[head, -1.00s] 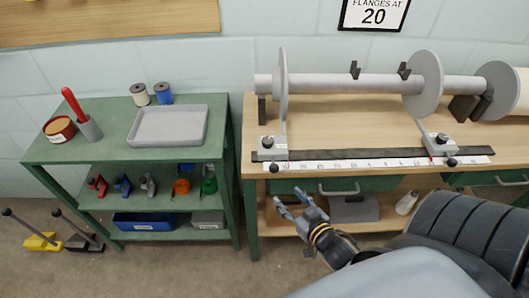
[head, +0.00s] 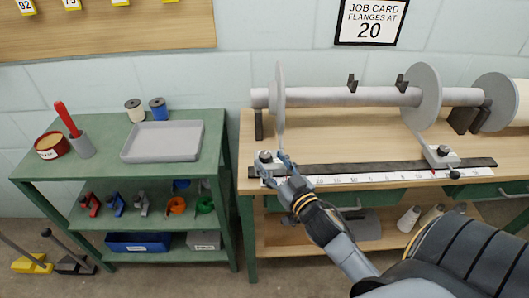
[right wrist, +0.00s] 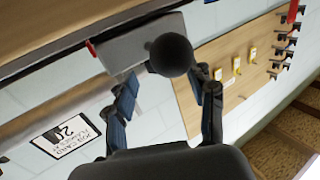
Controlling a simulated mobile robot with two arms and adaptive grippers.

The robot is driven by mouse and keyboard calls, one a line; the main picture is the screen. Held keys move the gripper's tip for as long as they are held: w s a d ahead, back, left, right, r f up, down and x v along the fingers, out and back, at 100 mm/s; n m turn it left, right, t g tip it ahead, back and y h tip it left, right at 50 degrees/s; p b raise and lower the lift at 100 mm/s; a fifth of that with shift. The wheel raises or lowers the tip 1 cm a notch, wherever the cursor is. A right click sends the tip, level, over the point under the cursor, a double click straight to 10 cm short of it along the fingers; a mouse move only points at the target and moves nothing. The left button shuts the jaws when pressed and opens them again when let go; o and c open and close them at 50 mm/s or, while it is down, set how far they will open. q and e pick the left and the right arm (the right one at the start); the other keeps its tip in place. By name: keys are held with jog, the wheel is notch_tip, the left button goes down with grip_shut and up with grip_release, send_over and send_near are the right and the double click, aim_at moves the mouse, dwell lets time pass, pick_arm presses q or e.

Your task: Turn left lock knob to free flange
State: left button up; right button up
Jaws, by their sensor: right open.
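The left flange (head: 279,105) is a grey disc on the long grey beam tube. In the right wrist view, a round black lock knob (right wrist: 172,54) sticks out of the grey block (right wrist: 135,43). My right gripper (head: 276,168) is at the front of this block in the head view. Its fingers (right wrist: 167,78) are open on either side of the knob, with gaps visible. The gripper hides the front knob in the head view. My left gripper is not in view.
The right flange (head: 426,98) has its own block (head: 438,154) and front knob (head: 455,174). A white ruler strip (head: 370,178) runs along the bench front. A green shelf cart (head: 90,118) stands left with a grey tray (head: 162,142). A job card reads 20 (head: 371,20).

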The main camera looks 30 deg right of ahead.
aim_at(268, 158)
jog(key=shift+w+d, duration=0.15)
jog(key=shift+w, duration=1.95)
grip_shut()
